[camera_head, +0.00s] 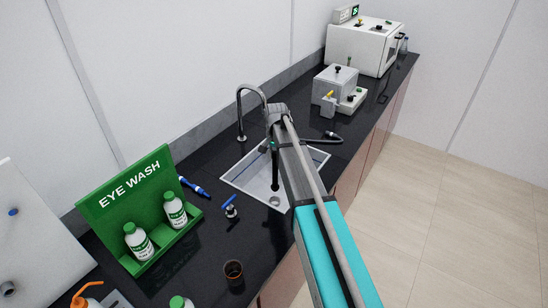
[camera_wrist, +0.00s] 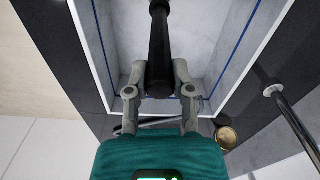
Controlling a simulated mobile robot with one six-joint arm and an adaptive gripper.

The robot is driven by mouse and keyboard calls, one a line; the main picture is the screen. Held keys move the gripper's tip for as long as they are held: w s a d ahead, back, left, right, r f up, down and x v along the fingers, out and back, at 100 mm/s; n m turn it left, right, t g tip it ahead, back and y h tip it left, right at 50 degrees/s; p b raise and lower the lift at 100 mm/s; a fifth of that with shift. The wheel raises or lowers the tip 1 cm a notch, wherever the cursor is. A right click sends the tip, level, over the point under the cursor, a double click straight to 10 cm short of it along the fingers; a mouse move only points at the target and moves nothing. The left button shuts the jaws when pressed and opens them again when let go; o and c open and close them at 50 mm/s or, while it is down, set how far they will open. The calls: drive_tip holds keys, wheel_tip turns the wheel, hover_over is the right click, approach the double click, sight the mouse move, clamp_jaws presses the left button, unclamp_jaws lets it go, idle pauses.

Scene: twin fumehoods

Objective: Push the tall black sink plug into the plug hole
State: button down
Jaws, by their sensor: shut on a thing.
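The tall black sink plug (camera_head: 275,172) hangs upright from my gripper (camera_head: 273,147) inside the sink (camera_head: 240,177). In the wrist view the plug (camera_wrist: 159,40) is a thick black rod, with the two grey fingers of my gripper (camera_wrist: 160,76) closed on either side of its near end. The round plug hole (camera_head: 274,201) shows in the sink floor just below the plug's lower end in the head view. I cannot tell how large the gap between them is. The plug hole is not visible in the wrist view.
A curved tap (camera_head: 240,112) stands behind the sink. Grey equipment (camera_head: 336,85) and a white oven (camera_head: 362,48) stand farther back.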

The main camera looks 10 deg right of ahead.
idle(0.3)
drive_tip(key=shift+a+f, duration=0.1)
drive_tip(key=shift+f, duration=0.1)
drive_tip(key=shift+f+b, duration=2.7)
drive_tip(key=shift+b, duration=0.2)
drive_tip(key=shift+f+b, duration=1.4)
drive_tip(key=shift+b, duration=0.05)
idle(0.3)
drive_tip(key=shift+c, duration=2)
unclamp_jaws()
drive_tip(key=shift+r, duration=0.1)
wheel_tip(320, 180, up, 8)
drive_tip(key=p, duration=0.8)
drive_tip(key=shift+r+p, duration=0.25)
drive_tip(key=shift+p, duration=0.15)
